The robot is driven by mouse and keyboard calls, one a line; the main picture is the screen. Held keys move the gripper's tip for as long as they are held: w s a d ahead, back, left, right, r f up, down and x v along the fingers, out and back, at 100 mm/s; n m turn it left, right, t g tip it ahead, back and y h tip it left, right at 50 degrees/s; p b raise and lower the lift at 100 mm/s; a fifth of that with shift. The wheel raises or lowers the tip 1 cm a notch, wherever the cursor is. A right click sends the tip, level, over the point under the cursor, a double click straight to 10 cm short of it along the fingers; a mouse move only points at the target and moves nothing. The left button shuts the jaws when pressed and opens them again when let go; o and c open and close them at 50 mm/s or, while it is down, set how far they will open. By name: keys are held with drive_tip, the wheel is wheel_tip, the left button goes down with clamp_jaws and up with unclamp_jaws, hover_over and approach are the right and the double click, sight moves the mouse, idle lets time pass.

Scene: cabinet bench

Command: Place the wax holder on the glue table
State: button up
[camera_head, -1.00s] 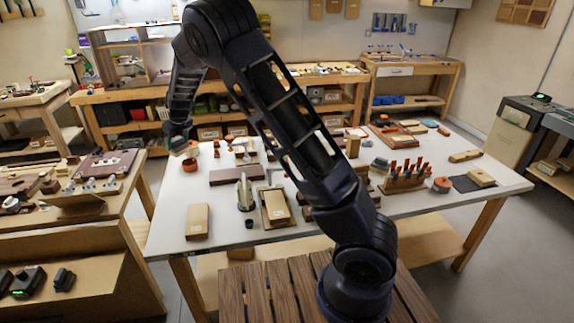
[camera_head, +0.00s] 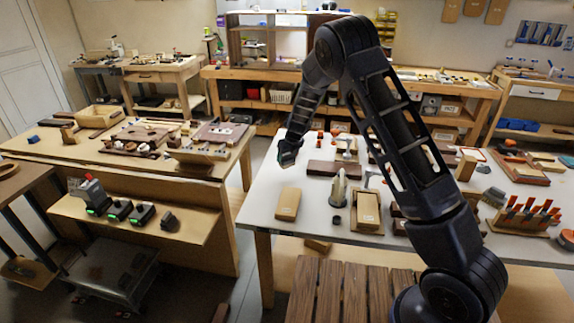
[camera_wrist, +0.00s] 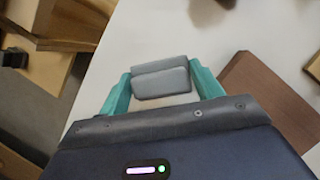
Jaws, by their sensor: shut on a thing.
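My gripper (camera_head: 289,150) hangs over the left part of the white-topped table (camera_head: 262,208). In the head view the block is too small to make out. I cannot tell which table is the glue table; the wooden bench (camera_head: 225,165) stands to the left, across a narrow gap.
A tan box (camera_head: 287,204), a dark brown block (camera_head: 333,168) and a tray with a box (camera_head: 367,208) lie on the white table near my gripper. The left bench holds boards and tools, with some bare wood at its front. A slatted stand (camera_head: 345,290) is in front.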

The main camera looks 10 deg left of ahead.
sight(287, 163)
drive_tip(key=shift+f, duration=2.4)
drive_tip(key=o, duration=1.1)
drive_tip(key=shift+f, duration=0.1)
drive_tip(key=v, duration=1.1)
drive_tip(key=s+d+r+n, duration=0.4)
drive_tip(key=d+r, duration=0.4)
drive_tip(key=d, duration=0.1)
drive_tip(key=s+d+r+n, duration=0.3)
drive_tip(key=d+r+n, duration=0.1)
drive_tip(key=d+r, duration=0.4)
drive_tip(key=s+d+r+n, duration=0.4)
drive_tip(key=d+r, duration=0.3)
drive_tip(key=d, duration=0.2)
drive_tip(key=s+d+r+n+h, duration=0.1)
drive_tip(key=s+d+n, duration=0.4)
drive_tip(key=s, duration=0.4)
drive_tip(key=s+d+r+n+t+h, duration=0.1)
drive_tip(key=s+d+r+n, duration=0.1)
drive_tip(key=s+d+n, duration=0.3)
drive_tip(key=s+d+r+n+h, duration=0.1)
drive_tip(key=s+d+n, duration=0.4)
drive_tip(key=s+d, duration=0.5)
drive_tip(key=shift+s+r, duration=0.3)
drive_tip(key=shift+s, duration=0.5)
drive_tip(key=shift+s+r, duration=0.3)
drive_tip(key=shift+s, duration=0.45)
